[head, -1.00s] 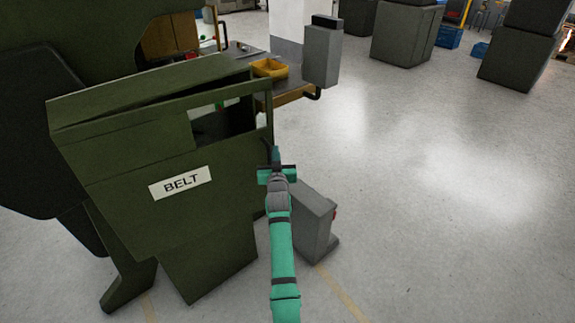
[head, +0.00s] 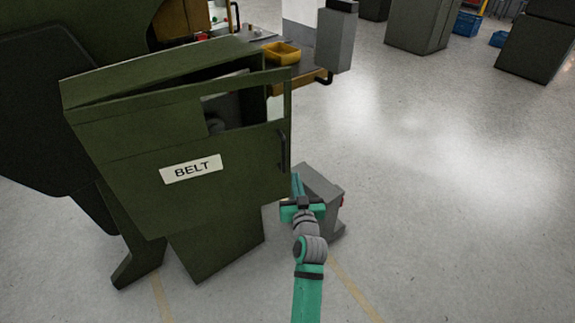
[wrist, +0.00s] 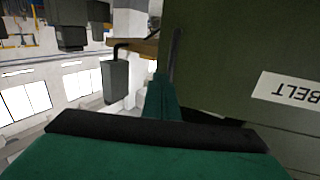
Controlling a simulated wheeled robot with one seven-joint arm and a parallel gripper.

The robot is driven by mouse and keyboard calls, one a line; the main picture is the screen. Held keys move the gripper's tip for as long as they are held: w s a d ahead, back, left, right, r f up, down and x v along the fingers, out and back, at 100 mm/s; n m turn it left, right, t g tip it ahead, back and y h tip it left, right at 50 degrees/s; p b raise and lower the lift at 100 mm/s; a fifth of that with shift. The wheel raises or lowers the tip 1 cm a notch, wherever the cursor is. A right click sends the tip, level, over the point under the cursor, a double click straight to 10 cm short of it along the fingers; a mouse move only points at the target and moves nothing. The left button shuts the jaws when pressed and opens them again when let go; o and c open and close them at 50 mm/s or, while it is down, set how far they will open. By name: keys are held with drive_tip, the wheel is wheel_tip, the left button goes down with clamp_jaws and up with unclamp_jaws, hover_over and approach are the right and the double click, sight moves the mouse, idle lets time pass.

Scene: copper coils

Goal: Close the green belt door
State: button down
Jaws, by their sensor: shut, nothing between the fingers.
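The green belt door (head: 140,190) carries a white BELT label (head: 191,169) and a dark upright handle (head: 283,150) near its right edge. It stands ajar, with a dark gap along its top under the sloping green cover. My gripper (head: 297,184) is shut and empty, just below the handle at the door's lower right edge. I cannot tell whether it touches the door. In the wrist view the picture is upside down; the door (wrist: 225,50) fills the right side, and the shut fingers (wrist: 163,90) point along its edge towards the handle (wrist: 174,55).
A grey pedestal (head: 322,190) stands on the floor close behind my gripper. A workbench with a yellow bin (head: 282,53) and a grey box (head: 335,40) is behind the door. The floor (head: 460,200) to the right is open.

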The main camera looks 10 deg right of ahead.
drive_tip(key=n+y, duration=0.1)
approach(284, 160)
drive_tip(key=w, duration=0.6)
drive_tip(key=shift+w+f, duration=0.1)
drive_tip(key=shift+w, duration=0.15)
idle(0.4)
drive_tip(key=shift+d, duration=0.1)
